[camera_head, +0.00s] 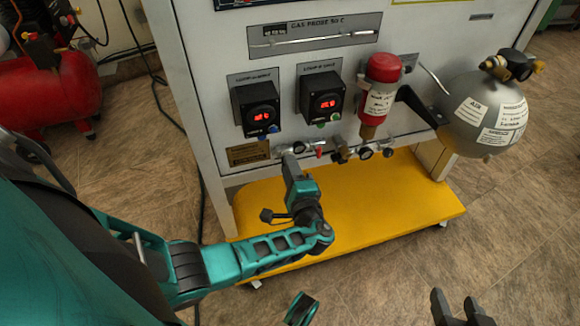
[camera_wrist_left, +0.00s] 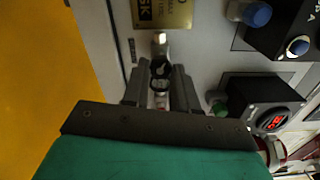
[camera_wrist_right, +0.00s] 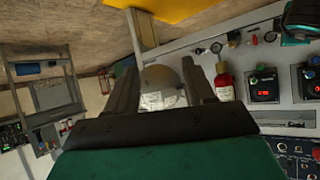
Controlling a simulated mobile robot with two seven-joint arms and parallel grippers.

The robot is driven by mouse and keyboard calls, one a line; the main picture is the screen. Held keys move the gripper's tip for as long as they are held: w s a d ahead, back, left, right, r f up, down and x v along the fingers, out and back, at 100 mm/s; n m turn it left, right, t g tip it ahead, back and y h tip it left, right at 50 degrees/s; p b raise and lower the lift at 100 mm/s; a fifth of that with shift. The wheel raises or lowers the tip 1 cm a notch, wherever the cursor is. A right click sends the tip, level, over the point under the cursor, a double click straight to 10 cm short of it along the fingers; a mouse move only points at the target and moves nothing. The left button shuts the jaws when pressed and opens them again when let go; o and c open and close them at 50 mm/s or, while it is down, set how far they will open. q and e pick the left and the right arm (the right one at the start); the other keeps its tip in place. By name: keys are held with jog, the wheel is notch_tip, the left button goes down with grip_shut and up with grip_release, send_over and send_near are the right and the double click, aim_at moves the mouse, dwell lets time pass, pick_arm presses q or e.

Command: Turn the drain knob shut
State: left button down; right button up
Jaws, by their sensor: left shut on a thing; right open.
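A small metal valve fitting (camera_head: 297,148) with a red-tipped end sits low on the white panel, left of the gauges. My left gripper (camera_head: 290,158) reaches up to it from below. In the left wrist view, a dark knob (camera_wrist_left: 160,68) on a pale metal stem lies between the fingers of the left gripper (camera_wrist_left: 160,80). I take this to be the drain knob; its lower part is partly hidden by the fingers. My right gripper (camera_head: 458,302) is open and empty at the bottom right, apart from the panel. It also shows open in the right wrist view (camera_wrist_right: 162,75).
Two black controllers with red displays (camera_head: 262,112) (camera_head: 323,98) sit above the valve. A red-topped cylinder (camera_head: 379,90), gauges (camera_head: 366,152) and a grey air tank (camera_head: 485,112) are to the right. A yellow base (camera_head: 390,205) lies below.

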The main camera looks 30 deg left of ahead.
pick_arm(q)
jog(key=m+p, duration=0.3)
jog(key=m, duration=0.9)
jog(key=shift+a+m, duration=0.15)
jog(key=shift+m, duration=0.15)
dwell(0.4)
jog(key=c, duration=0.9)
grip_release()
